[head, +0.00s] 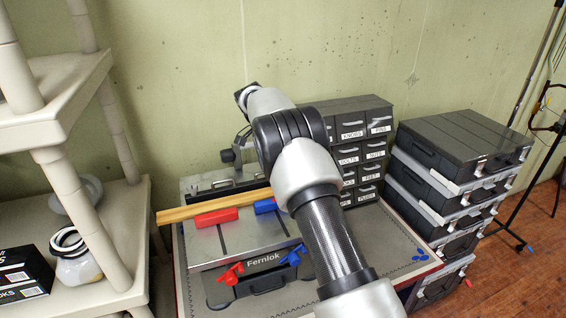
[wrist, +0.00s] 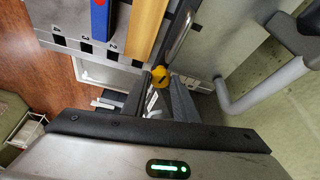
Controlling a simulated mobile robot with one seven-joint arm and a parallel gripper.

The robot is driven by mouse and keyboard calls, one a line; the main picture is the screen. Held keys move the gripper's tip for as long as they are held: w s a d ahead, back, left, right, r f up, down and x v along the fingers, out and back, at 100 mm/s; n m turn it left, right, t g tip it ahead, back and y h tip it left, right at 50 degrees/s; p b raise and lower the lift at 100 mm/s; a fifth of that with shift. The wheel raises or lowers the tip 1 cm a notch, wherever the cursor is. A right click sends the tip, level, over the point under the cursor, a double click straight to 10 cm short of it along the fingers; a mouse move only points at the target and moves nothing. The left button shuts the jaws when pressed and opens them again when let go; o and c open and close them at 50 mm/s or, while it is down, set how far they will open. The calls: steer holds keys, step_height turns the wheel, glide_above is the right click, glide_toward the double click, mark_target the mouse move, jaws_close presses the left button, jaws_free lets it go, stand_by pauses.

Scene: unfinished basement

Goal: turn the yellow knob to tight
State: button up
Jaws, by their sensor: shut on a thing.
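The yellow knob (wrist: 160,77) shows in the wrist view, between the tips of my gripper's two dark fingers. My gripper (wrist: 159,86) is shut on it. A small dark mark shows on the knob's face. The knob sits at the end of a grey fence or rail, beside a wooden strip (wrist: 147,28). In the head view my arm reaches over the grey bench machine marked Fernlok (head: 262,244), and the knob cannot be made out there.
The machine's top carries a wooden strip (head: 205,211), a red block (head: 216,217) and a blue block (head: 265,206). Labelled drawers (head: 362,158) stand behind my arm. Stacked grey cases (head: 440,180) stand at right, a beige shelf (head: 70,120) at left.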

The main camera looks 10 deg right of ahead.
steer(key=o, duration=1)
steer(key=shift+r, duration=0.1)
steer(key=p+v, duration=0.1)
steer(key=v, duration=1.6)
steer(key=shift+r, duration=0.1)
